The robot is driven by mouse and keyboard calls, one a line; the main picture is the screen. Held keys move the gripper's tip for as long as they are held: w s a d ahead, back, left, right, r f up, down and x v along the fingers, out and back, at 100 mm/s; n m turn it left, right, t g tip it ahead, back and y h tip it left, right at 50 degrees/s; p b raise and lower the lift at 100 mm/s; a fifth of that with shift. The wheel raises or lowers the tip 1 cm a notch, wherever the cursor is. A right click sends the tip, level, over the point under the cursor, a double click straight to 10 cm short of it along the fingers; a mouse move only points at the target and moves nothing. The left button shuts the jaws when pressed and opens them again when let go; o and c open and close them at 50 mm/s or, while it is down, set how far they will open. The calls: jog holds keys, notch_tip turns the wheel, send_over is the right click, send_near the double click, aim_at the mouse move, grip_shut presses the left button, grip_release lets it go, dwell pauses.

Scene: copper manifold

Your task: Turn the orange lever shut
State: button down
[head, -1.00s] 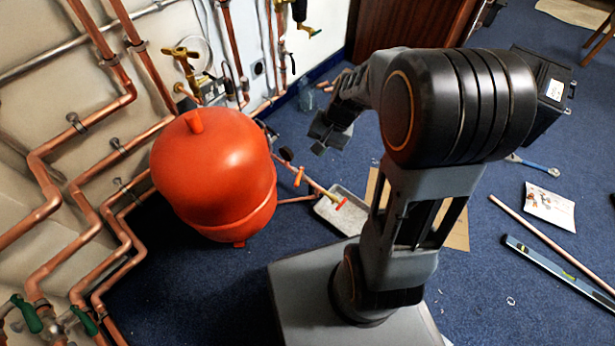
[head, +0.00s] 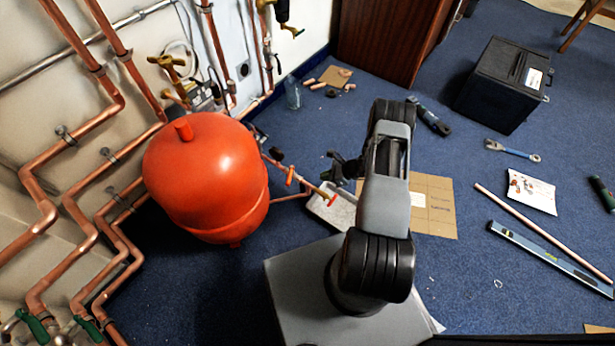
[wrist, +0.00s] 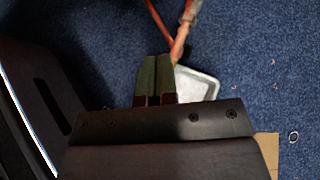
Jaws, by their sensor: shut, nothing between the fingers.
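Two small orange handles sit on the copper pipe run right of the big red tank: one nearer the tank (head: 290,176) and one at the pipe's outer end (head: 331,200). I cannot tell which is the task's lever.
The red tank (head: 207,180) stands left of the pipe. A pale tray (head: 336,212) lies under the pipe end, and cardboard (head: 435,207) lies to its right. A black box (head: 503,84), a wrench (head: 512,151) and a spirit level (head: 550,258) are on the blue carpet.

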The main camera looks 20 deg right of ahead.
aim_at(290, 175)
jog(key=a+r+b+x, duration=0.1)
jog(key=b+x, duration=0.3)
jog(key=x, duration=0.8)
jog(key=shift+w+a+r, duration=0.35)
jog(key=shift+a+r, duration=0.1)
jog(key=shift+r, duration=0.1)
jog(key=shift+a+m+t, duration=0.25)
jog(key=shift+m+t, duration=0.05)
jog(key=shift+m, duration=0.2)
